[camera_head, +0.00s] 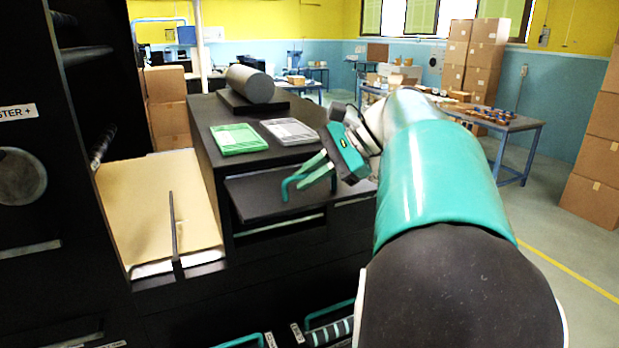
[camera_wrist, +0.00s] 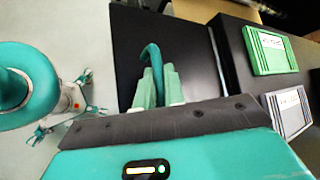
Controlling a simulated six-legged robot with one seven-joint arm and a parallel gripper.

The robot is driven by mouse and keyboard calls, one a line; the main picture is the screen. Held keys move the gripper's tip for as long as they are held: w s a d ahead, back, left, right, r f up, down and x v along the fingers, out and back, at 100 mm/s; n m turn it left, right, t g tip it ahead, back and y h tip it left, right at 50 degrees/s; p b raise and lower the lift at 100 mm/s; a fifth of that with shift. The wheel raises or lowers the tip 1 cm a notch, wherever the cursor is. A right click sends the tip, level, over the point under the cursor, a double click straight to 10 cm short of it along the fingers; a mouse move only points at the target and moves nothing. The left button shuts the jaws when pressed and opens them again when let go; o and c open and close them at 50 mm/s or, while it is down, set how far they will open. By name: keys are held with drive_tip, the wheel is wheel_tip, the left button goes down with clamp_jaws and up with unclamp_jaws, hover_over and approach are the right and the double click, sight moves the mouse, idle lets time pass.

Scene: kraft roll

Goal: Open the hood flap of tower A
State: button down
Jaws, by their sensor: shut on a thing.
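The hood flap (camera_head: 255,200) is a flat black panel on the front of a black cabinet, with a dark opening and a pale strip below its edge. It also shows as a dark panel in the wrist view (camera_wrist: 195,45). A teal curved handle (camera_head: 285,188) stands at its edge. My gripper (camera_head: 308,172) comes from the right with its pale green fingers shut on this handle. In the wrist view the handle (camera_wrist: 153,58) rises between the fingers (camera_wrist: 156,88). I see no label naming tower A.
A green pack (camera_head: 238,139) and a grey pack (camera_head: 289,132) lie on the cabinet top, with a grey roll (camera_head: 250,84) behind. A cream sheet stack (camera_head: 155,205) is at left. Lower teal handles (camera_head: 330,312) stick out below. Open floor lies to the right.

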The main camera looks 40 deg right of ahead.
drive_tip(key=shift+w+f, duration=0.1)
drive_tip(key=shift+w, duration=0.05)
drive_tip(key=c, duration=1.5)
unclamp_jaws()
drive_tip(key=shift+w+d+f, duration=0.1)
drive_tip(key=shift+w, duration=0.1)
drive_tip(key=shift+s, duration=0.25)
drive_tip(key=shift+w, duration=0.15)
drive_tip(key=v, duration=1.4)
